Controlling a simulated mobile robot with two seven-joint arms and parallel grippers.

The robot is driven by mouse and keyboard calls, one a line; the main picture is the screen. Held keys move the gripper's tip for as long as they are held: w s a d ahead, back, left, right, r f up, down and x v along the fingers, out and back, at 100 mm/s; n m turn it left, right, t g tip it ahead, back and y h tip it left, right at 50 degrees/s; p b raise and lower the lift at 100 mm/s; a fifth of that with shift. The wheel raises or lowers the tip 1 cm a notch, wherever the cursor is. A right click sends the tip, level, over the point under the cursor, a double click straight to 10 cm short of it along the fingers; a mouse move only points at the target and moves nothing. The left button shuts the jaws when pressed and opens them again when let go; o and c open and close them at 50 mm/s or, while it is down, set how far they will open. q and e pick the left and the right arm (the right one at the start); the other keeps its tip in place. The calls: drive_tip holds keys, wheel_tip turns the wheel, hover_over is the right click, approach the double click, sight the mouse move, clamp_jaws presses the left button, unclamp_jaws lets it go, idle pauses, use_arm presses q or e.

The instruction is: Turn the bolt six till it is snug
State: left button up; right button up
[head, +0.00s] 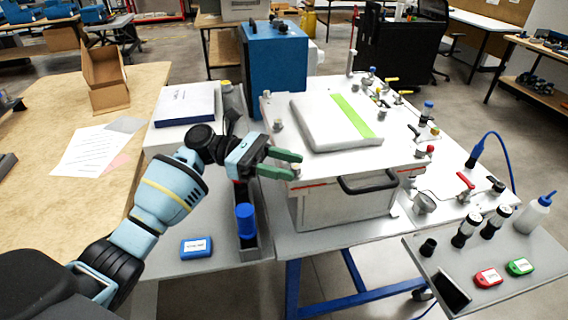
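My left gripper (297,166), with two green fingers, reaches in from the left to the near left corner of the white analyser housing (345,205). Its fingers are apart, with a visible gap between them. A small grey bolt head (296,169) shows by the fingertips at that corner; I cannot tell whether the fingers touch it. Another bolt-like knob (278,125) stands farther back on the left edge of the top. No number is readable, so I cannot tell which is bolt six. My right gripper is not in view.
A white pad with a green stripe (340,122) lies on the housing. A black handle (368,182) juts from its front. A blue box (275,60) stands behind. A blue cylinder (245,222) stands in a narrow tray below my gripper. Valves and fittings crowd the right side.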

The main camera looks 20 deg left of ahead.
use_arm(q)
drive_tip(key=a+b, duration=0.1)
drive_tip(key=a, duration=0.6)
drive_tip(key=shift+a, duration=0.4)
